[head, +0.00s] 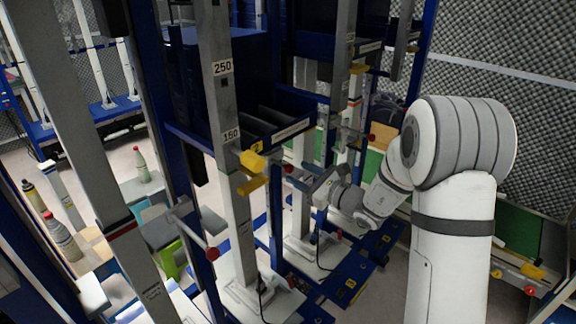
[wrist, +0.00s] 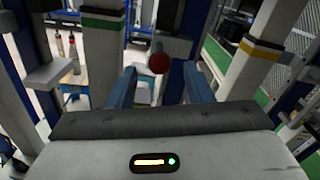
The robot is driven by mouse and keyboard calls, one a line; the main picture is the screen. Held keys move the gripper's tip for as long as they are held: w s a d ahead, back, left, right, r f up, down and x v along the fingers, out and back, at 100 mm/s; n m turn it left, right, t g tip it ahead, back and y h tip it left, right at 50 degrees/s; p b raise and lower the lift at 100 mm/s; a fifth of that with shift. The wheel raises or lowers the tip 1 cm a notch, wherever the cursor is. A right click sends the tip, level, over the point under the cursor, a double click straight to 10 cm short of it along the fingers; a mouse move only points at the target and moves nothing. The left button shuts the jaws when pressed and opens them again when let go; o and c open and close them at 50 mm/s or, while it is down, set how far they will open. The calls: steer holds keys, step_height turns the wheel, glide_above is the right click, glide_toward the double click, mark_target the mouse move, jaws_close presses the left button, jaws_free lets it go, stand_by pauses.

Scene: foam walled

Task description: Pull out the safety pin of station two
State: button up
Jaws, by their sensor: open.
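A red ball knob, which looks like the safety pin's head, shows in the wrist view (wrist: 158,62) on a dark part. It lies between the directions of my two blue fingers and looks ahead of their tips. In the head view a red knob (head: 277,170) sits beside a grey post, just left of my fingertips. My gripper (head: 297,178) is open, with nothing seen held; it also shows in the wrist view (wrist: 160,76). I cannot tell whether the fingers touch the knob.
Grey posts stand close around my gripper, one marked 250 and 150 (head: 222,95). Yellow blocks (head: 252,161) jut from that post. Other red knobs are at lower left (head: 211,253) and right of centre (head: 372,137). A green-banded post (wrist: 103,45) stands left in the wrist view.

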mark_target(286, 167)
steer(key=p+x, duration=0.1)
steer(key=x, duration=0.6)
steer(key=shift+c, duration=0.4)
jaws_close()
